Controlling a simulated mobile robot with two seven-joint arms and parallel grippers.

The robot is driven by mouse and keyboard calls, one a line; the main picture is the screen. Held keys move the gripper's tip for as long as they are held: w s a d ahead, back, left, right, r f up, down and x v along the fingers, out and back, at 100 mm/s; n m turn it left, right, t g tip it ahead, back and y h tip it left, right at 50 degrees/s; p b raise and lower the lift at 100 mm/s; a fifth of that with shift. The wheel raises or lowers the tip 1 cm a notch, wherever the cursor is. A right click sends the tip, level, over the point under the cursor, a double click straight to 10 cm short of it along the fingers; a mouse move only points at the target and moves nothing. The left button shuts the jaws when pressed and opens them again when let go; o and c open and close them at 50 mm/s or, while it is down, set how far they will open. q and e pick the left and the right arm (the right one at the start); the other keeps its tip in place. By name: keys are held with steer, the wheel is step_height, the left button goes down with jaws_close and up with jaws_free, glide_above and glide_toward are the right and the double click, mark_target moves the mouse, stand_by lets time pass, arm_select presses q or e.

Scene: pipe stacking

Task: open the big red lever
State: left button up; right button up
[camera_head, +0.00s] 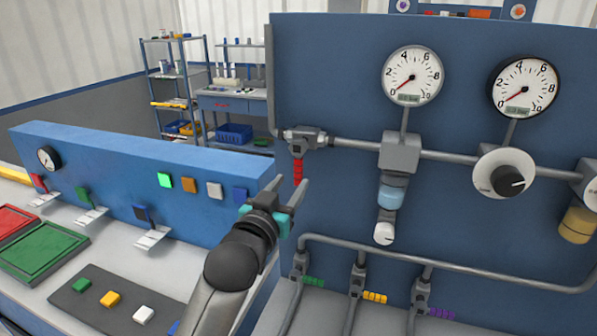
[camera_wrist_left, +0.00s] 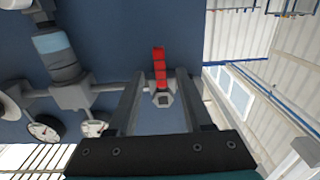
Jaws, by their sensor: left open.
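The big red lever (camera_head: 298,172) hangs straight down from a grey valve (camera_head: 303,139) at the left end of the pipe on the blue panel. My left gripper (camera_head: 278,186) is open, just below and in front of the lever, pointing up toward the panel. In the left wrist view the red lever (camera_wrist_left: 159,65) shows between the two spread fingers, with the valve's hex fitting (camera_wrist_left: 161,99) beside it. The fingers hold nothing, and I see no clear contact with the lever. My right gripper is not in view.
The blue panel (camera_head: 330,80) carries two gauges (camera_head: 412,75), a regulator (camera_head: 391,194) and a knob (camera_head: 505,172). Small green, yellow and purple levers (camera_head: 374,296) sit below on grey pipes. A blue console (camera_head: 110,170) with switches and buttons stands at left.

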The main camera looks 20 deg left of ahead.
mark_target(297, 175)
arm_select(q)
steer(key=shift+w+d, duration=0.15)
steer(key=shift+w, duration=2.65)
jaws_close()
